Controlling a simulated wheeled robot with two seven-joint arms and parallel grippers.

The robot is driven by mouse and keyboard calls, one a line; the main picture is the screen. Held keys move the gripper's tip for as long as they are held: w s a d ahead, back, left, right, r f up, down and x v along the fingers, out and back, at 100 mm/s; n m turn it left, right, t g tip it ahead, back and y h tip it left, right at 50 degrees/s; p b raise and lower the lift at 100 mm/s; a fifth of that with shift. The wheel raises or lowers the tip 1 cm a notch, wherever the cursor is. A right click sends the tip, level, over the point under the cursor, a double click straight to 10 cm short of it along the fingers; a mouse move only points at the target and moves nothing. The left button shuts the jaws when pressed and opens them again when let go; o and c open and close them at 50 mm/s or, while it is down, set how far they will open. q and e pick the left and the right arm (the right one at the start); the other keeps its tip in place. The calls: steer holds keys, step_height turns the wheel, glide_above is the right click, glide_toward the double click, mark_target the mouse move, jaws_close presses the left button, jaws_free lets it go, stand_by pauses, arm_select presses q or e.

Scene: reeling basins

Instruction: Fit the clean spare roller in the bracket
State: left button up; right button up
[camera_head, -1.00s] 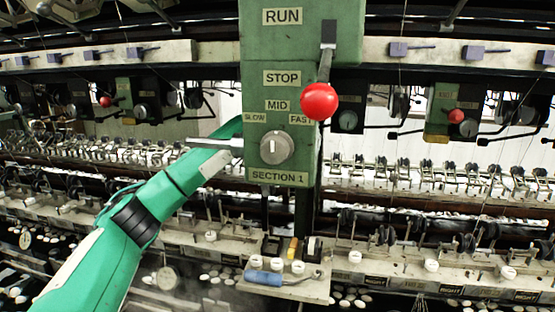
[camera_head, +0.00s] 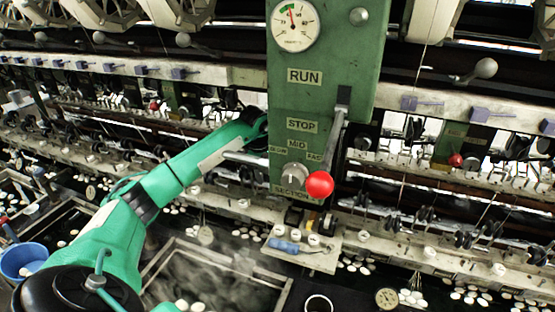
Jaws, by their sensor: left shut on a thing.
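My left arm reaches from the lower left to the left edge of the green control box. My left gripper (camera_head: 258,120) is at that edge, beside the box, and its fingertips are mostly hidden there. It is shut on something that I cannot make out. I cannot pick out the clean spare roller or its bracket for certain. A pale grey bar (camera_head: 245,157) sticks out at the box's left side, just below the gripper. My right gripper is not in view.
The green control box (camera_head: 322,110) has a gauge (camera_head: 295,25) and a lever with a red knob (camera_head: 319,185). Below it, a small shelf (camera_head: 300,255) holds white cups and a blue-handled tool (camera_head: 284,245). Basins lie below; a blue bucket (camera_head: 22,260) stands at lower left.

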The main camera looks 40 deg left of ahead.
arm_select(q)
steer(key=shift+s+a+r, duration=0.15)
steer(key=shift+s, duration=0.05)
steer(key=shift+a, duration=0.1)
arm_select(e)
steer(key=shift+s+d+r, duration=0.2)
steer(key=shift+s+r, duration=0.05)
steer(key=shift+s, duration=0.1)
